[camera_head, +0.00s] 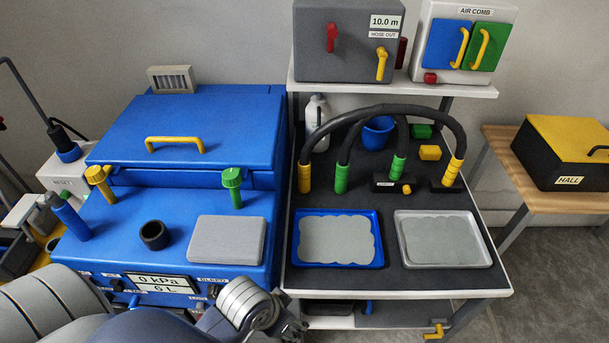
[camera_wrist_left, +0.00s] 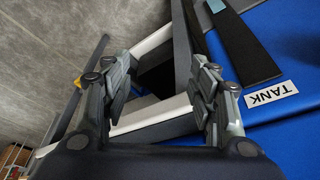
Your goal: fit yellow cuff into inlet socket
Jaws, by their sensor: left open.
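A black hose arches over the cart top. Its left yellow cuff (camera_head: 305,178) stands upright on the dark surface, and its right yellow cuff (camera_head: 453,172) stands at a black block. A black, round, open socket (camera_head: 154,235), apparently the inlet, sits on top of the blue machine (camera_head: 185,262). My left gripper (camera_head: 292,329) is low at the machine's front right corner, well below and apart from the cuffs. In the left wrist view it is open and empty (camera_wrist_left: 160,76), beside the blue side with a TANK label (camera_wrist_left: 271,94). My right gripper is out of view.
A second hose with green cuffs (camera_head: 341,178) stands inside the first. A blue tray (camera_head: 290,262) and a grey tray (camera_head: 402,262) fill the cart's front. A grey pad (camera_head: 226,240) and upright handles (camera_head: 233,187) flank the socket. A shelf (camera_head: 440,88) overhangs behind.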

